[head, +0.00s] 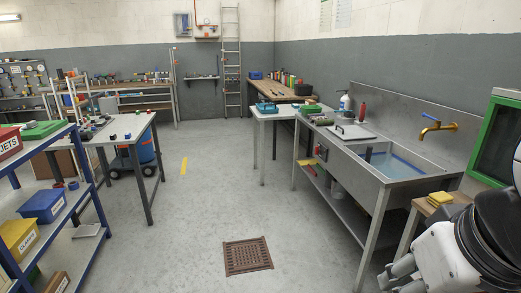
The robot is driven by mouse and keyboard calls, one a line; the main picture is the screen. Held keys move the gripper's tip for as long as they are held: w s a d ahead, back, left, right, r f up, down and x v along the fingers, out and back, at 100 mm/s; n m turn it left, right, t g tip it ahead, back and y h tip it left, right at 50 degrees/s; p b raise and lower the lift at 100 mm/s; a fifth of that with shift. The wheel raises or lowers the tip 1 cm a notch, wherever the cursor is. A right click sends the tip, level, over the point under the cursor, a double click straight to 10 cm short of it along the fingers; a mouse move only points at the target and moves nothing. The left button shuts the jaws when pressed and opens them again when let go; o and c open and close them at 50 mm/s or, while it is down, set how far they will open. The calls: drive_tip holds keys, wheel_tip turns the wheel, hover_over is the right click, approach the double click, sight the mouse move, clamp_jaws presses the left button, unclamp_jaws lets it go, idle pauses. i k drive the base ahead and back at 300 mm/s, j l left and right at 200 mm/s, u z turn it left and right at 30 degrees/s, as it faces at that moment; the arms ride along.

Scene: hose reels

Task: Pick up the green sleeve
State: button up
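I cannot pick out a green sleeve for certain; things on the far tables are too small to tell. A flat green item (43,130) lies on top of the blue shelf at the left. Another green item (307,109) lies at the far left end of the sink counter. My white and black arm is at the lower right corner, beside the sink unit. My gripper (397,272) seems to be its pale end at the bottom edge, far from both green items. Its fingers are not clear, and nothing is seen held.
A steel sink counter (364,165) with a brass tap (437,127) runs along the right. A work table (128,126) and the blue shelf rack (75,209) stand at the left. The floor between is open, with a brown drain grate (247,256). A ladder (231,62) leans at the back.

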sight(327, 122)
drive_tip(key=i+u, duration=0.1)
drive_tip(key=i, duration=1.85)
drive_tip(key=i+j+z, duration=0.1)
drive_tip(key=i+z, duration=0.15)
drive_tip(key=i, duration=0.2)
drive_tip(key=i+j+z, duration=0.2)
drive_tip(key=i, duration=0.25)
drive_tip(key=i+j+z, duration=0.25)
drive_tip(key=i, duration=0.2)
